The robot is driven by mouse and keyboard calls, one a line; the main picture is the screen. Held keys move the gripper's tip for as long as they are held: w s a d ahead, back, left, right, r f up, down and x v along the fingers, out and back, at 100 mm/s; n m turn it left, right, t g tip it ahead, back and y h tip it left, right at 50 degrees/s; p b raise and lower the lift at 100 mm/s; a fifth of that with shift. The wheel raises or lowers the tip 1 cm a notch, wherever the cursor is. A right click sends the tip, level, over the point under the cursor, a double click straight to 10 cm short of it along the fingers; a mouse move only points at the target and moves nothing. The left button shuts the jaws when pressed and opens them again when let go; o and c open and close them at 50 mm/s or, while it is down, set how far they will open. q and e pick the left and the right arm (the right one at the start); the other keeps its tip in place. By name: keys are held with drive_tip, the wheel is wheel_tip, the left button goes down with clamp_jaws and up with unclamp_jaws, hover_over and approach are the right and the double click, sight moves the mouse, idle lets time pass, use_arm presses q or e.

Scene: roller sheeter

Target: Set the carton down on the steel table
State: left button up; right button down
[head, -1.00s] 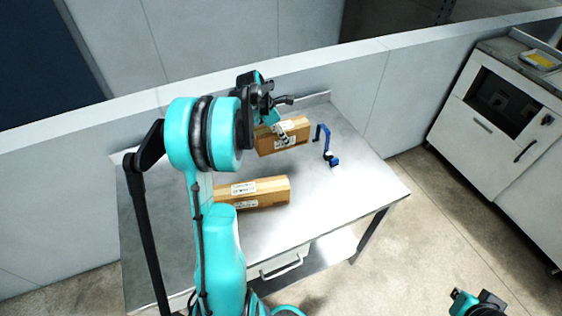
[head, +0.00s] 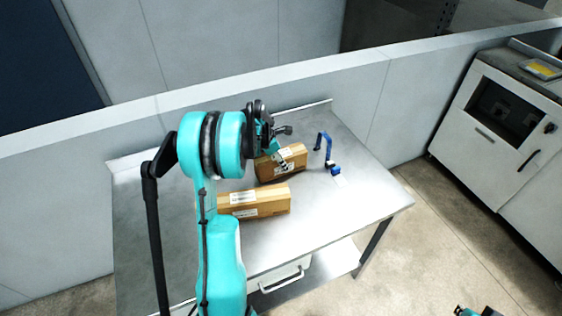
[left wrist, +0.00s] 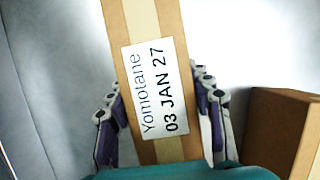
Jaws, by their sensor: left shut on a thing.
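The held carton (head: 294,157), brown with a paler tape band, is at the steel table (head: 330,205), behind a second carton. My left gripper (head: 279,158) is shut on it from above, partly hidden by my left arm. I cannot tell whether its underside touches the table. In the left wrist view the carton (left wrist: 150,30) stands between the two fingers (left wrist: 160,130), its label reading "Yomotane 03 JAN 27". My right gripper (head: 478,311) is cut off at the bottom right edge; its fingertips do not show.
The second carton (head: 270,205) lies on the table just in front of the held one; it also shows in the left wrist view (left wrist: 275,130). A blue hooked device (head: 328,150) stands to the right. A low wall (head: 290,85) runs behind. The table's right front is clear.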

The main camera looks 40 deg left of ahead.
use_arm(q)
drive_tip(key=o, duration=1.4)
drive_tip(key=shift+f, duration=0.15)
